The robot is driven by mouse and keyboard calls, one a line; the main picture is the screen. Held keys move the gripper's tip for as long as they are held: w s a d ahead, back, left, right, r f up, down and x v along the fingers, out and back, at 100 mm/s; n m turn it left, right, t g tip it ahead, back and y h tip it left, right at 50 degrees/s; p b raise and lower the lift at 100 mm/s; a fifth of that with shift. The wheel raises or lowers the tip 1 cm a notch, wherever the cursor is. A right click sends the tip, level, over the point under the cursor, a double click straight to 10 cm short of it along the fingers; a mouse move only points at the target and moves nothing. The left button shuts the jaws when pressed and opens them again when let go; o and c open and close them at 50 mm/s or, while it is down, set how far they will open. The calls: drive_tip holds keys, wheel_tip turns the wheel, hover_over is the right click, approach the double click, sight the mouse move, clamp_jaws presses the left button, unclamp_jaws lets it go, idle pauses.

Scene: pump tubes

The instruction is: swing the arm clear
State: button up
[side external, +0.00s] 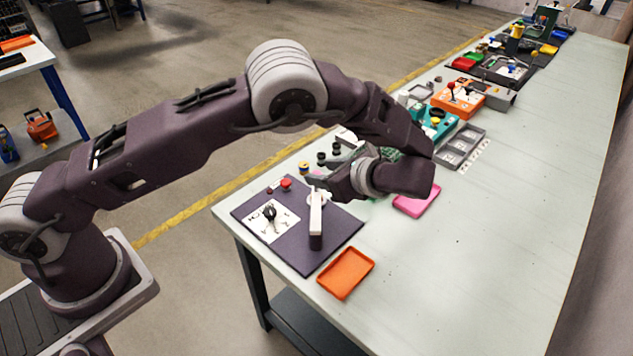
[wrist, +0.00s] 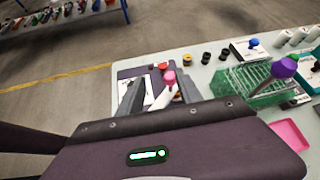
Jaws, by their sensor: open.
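My gripper (side external: 325,183) reaches over the near end of the long bench, above the back right of a dark purple mat (side external: 325,252). Its two grey fingers are apart in the wrist view (wrist: 158,95). A white bar with a dark lower end (side external: 316,218) stands out on the mat just below and in front of the gripper. In the wrist view a pink knob on a pale stem (wrist: 169,77) shows between the fingers; contact cannot be told. A white card with a dark key-like piece (side external: 271,220) lies on the mat, with a red button (side external: 286,184) behind it.
An orange tray (side external: 346,273) and a pink tray (side external: 416,202) lie on the bench. A green rack (wrist: 245,85) and a purple knob (wrist: 284,68) stand right of the fingers. Small black cylinders (wrist: 206,57) stand behind. The bench's right side (side external: 520,220) is clear.

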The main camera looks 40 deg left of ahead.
sight(316, 198)
drive_tip(key=w+a+f+m, duration=0.1)
drive_tip(key=f, duration=0.1)
drive_tip(key=w+a+f+m+t+y, duration=0.1)
drive_tip(key=a+f, duration=0.1)
drive_tip(key=f, duration=0.1)
drive_tip(key=a+f, duration=0.2)
drive_tip(key=shift+w+f+m+t+y, duration=0.35)
drive_tip(key=shift+w+m+t+y, duration=0.05)
drive_tip(key=shift+c, duration=0.2)
clamp_jaws()
drive_tip(key=shift+d, duration=0.1)
idle(0.8)
